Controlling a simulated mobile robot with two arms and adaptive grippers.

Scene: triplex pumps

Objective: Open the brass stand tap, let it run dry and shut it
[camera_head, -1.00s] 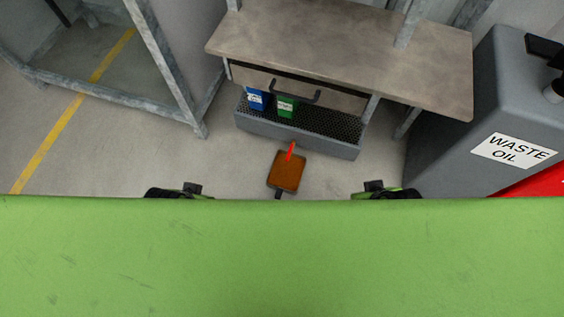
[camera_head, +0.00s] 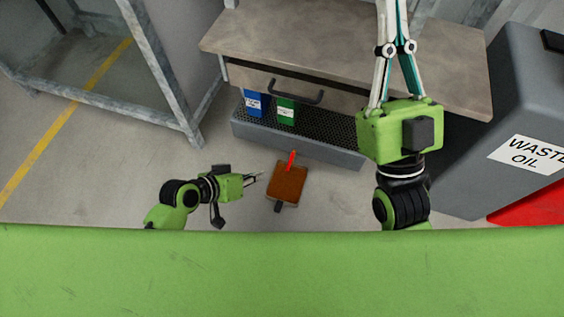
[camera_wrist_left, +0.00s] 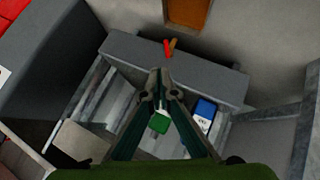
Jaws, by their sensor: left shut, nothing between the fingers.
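The tap's red lever (camera_head: 291,160) shows at the front of the grey drip trough (camera_head: 290,140), above a pan with a rusty-brown inside (camera_head: 288,185). In the left wrist view the red lever (camera_wrist_left: 168,49) stands beside a short brass part (camera_wrist_left: 174,43) at the trough's wall. My left gripper (camera_head: 260,176) is shut and empty, low to the left of the pan and apart from the lever. Its closed fingertips (camera_wrist_left: 160,78) show below the lever in the left wrist view. My right gripper (camera_head: 398,15) extends over the bench; its fingertips lie beyond the top edge. No flow is visible.
A blue container (camera_head: 255,101) and a green container (camera_head: 286,111) stand on the trough's grating under the bench (camera_head: 300,45), which has a drawer with a dark handle (camera_head: 294,90). A grey waste oil tank (camera_head: 465,130) stands right.

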